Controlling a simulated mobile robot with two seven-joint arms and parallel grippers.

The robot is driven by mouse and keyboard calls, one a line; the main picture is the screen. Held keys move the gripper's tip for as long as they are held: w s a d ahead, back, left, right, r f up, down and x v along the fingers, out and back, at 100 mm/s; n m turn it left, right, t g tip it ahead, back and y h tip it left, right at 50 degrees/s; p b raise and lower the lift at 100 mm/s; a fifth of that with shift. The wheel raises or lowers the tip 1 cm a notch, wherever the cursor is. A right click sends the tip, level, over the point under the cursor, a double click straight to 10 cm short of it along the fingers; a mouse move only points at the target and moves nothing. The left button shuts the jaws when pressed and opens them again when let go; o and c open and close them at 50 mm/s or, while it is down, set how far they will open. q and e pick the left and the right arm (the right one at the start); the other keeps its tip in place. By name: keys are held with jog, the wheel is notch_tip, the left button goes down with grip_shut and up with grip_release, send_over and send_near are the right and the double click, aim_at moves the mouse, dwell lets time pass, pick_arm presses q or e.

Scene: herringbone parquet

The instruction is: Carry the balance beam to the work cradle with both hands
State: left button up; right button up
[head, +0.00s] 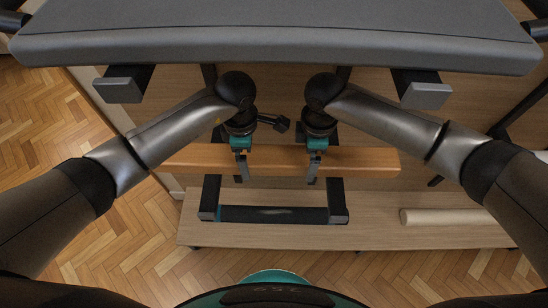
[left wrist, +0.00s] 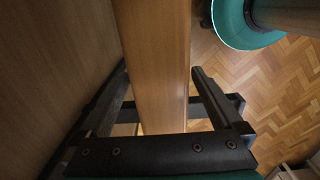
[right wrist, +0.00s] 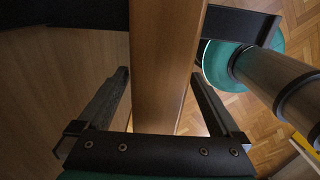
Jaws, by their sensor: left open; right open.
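The balance beam, a long orange-brown wooden bar (head: 365,160), lies left to right in the head view. My left gripper (head: 242,178) and my right gripper (head: 313,178) are over its middle part, close together. Both are open. In the left wrist view the beam (left wrist: 153,60) runs between the two fingers, and in the right wrist view the beam (right wrist: 165,60) does too. Firm contact with the fingers cannot be told. A black frame with two arms and a dark crossbar (head: 270,214) shows below the beam in the head view; whether it is the work cradle is unclear.
A wide grey padded slab (head: 280,38) spans the top of the head view, with grey-ended blocks (head: 120,91) projecting at left and right. A low wooden board (head: 370,236) carries a pale roll (head: 450,216) at its right. Parquet floor (head: 130,245) is open at lower left.

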pick_arm(q)
grip_shut()
pick_arm(e)
grip_shut()
pick_arm(q)
jog(key=shift+w+r, duration=0.1)
pick_arm(e)
jog(key=shift+r, duration=0.1)
